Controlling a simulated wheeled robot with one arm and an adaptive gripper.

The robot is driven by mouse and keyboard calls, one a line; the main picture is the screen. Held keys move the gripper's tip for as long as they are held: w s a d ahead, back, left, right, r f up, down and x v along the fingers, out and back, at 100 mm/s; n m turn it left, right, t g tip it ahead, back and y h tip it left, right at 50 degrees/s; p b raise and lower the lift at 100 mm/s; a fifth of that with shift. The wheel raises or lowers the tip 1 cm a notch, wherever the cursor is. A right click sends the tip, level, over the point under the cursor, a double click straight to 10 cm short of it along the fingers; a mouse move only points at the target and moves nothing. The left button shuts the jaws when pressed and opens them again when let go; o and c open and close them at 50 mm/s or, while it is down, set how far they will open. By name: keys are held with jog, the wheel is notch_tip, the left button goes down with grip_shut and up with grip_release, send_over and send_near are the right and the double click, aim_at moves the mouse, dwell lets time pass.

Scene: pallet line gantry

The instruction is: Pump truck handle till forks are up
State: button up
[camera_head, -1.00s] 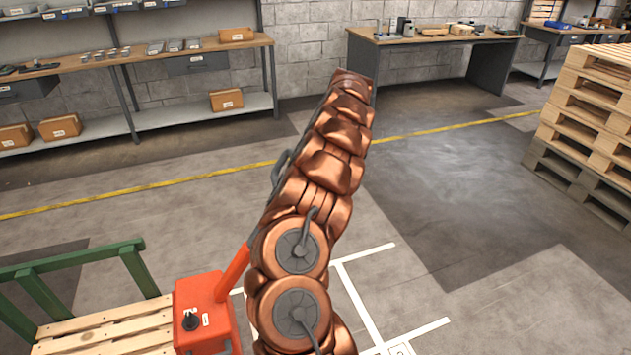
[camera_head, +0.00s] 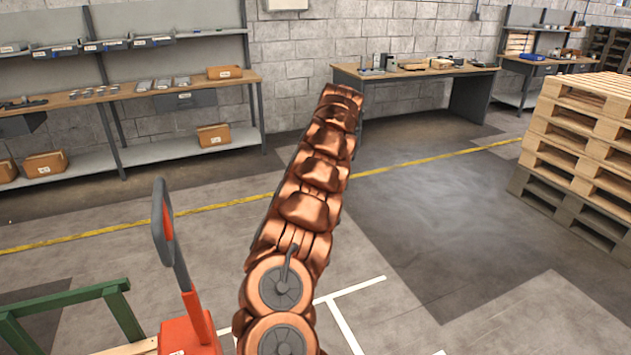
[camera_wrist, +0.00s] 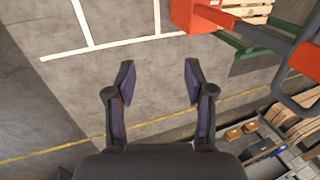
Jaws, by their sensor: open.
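The orange pallet truck (camera_head: 190,334) stands at the lower left in the head view. Its handle (camera_head: 162,222), a grey loop on an orange shaft, stands nearly upright to the left of my arm. In the wrist view the orange truck body (camera_wrist: 200,16) is at the top and the handle loop (camera_wrist: 299,92) is at the right edge. My gripper (camera_wrist: 158,72) is open and empty, apart from the handle and to its left in the wrist view. My gripper is hidden in the head view. The forks are not clearly visible.
A green frame (camera_head: 65,297) is beside the truck at lower left. Shelving (camera_head: 180,92) and a workbench (camera_head: 415,72) line the back wall. Stacked pallets (camera_head: 575,140) stand at right. The floor (camera_head: 440,235) between is clear, crossed by a yellow line.

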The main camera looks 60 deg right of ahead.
jog(key=v, duration=0.4)
jog(key=shift+w+d+r, duration=0.1)
jog(key=shift+d+r, duration=0.05)
jog(key=shift+r, duration=0.15)
dwell(0.5)
jog(key=shift+r, duration=0.15)
dwell(1.1)
